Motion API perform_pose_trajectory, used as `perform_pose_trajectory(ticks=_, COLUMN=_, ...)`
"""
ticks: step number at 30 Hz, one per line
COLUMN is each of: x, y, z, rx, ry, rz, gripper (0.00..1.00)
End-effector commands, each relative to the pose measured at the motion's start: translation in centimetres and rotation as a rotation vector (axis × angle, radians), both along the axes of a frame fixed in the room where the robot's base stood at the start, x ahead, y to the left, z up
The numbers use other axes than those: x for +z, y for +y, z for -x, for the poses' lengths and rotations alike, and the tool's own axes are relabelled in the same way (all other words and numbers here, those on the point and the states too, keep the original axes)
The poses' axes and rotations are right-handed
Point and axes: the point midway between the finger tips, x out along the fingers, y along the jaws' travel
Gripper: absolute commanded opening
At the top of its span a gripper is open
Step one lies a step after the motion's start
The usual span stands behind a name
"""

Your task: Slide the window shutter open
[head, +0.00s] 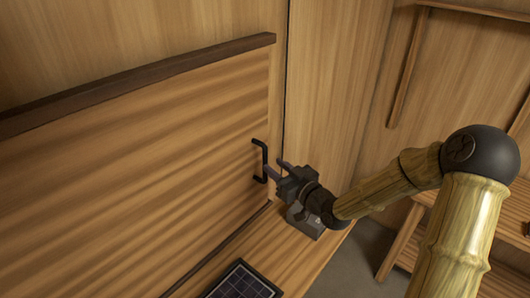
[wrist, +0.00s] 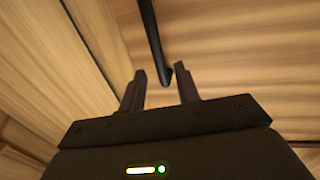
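The window shutter (head: 140,165) is a large striped wooden panel at the left of the head view, under a dark rail. A black bar handle (head: 264,160) stands upright near its right edge. My gripper (head: 273,169) is at the handle, with its fingers pointing at the panel. Whether a finger touches the handle I cannot tell.
The dark rail (head: 150,80) runs along the panel's top. Wooden shelving stands at the right. Grey floor (head: 362,262) shows between.

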Motion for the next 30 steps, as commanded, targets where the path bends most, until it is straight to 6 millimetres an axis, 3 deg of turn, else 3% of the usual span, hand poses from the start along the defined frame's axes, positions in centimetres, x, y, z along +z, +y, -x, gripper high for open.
perform_pose_trajectory(ticks=9, x=0.2, y=3.2, z=-3.7, rx=0.001, ry=0.0, rz=-0.001, gripper=0.32)
perform_pose_trajectory(ticks=20, x=0.0, y=3.7, z=-4.3, rx=-0.001, ry=0.0, rz=0.0, gripper=0.32)
perform_pose_trajectory(ticks=25, x=0.0, y=3.7, z=-4.3, rx=0.0, ry=-0.001, rz=0.001, gripper=0.03)
perform_pose_trajectory(ticks=30, x=0.0, y=3.7, z=-4.3, rx=0.0, ry=-0.001, rz=0.001, gripper=0.0)
